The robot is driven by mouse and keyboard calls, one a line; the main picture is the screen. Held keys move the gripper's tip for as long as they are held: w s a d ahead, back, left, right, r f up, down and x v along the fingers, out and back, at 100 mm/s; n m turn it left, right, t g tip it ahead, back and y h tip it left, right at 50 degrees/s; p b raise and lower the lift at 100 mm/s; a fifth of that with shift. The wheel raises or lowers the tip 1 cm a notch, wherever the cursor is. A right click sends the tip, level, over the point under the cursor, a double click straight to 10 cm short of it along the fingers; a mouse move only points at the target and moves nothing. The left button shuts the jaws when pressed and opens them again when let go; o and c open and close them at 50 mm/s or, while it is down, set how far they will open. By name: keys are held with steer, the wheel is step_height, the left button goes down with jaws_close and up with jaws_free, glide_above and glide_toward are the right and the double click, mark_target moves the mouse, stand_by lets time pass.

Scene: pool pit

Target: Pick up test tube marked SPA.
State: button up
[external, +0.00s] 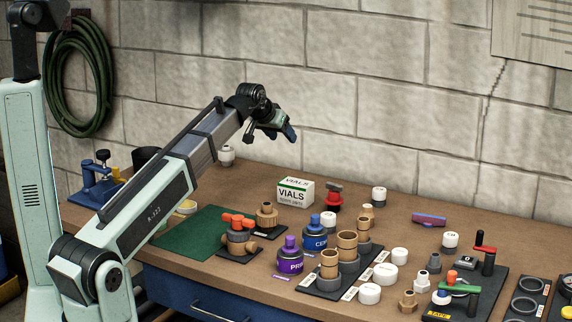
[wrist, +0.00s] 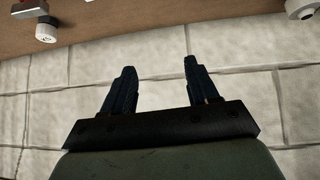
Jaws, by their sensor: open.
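My gripper (external: 284,135) is raised above the back of the workbench, well clear of everything on it. In the wrist view its two dark fingers (wrist: 159,66) are apart with nothing between them, and the block wall lies behind them. I cannot read the marking SPA anywhere. No test tube can be told for sure; a small blue-purple and red item (external: 429,219) lies flat at the back right of the bench, too small to identify.
A VIALS box (external: 295,193) stands below and near my gripper. Purple (external: 290,260) and blue (external: 315,235) bottles, a rack of brown cups (external: 347,245), white-capped jars and valve fittings crowd the centre and right. A green mat (external: 205,235) lies left. The block wall closes the back.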

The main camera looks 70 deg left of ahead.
steer(key=s+a+n+g+h, duration=0.1)
steer(key=s+a+n+g, duration=0.35)
steer(key=s, duration=1.05)
steer(key=s+a+n+g, duration=0.15)
steer(key=s+a, duration=0.55)
steer(key=s, duration=0.9)
steer(key=shift+t, duration=0.3)
steer(key=shift+w+x, duration=0.2)
steer(key=shift+x, duration=6.55)
steer(key=shift+d, duration=0.2)
steer(key=c, duration=1.1)
steer(key=shift+r, duration=0.15)
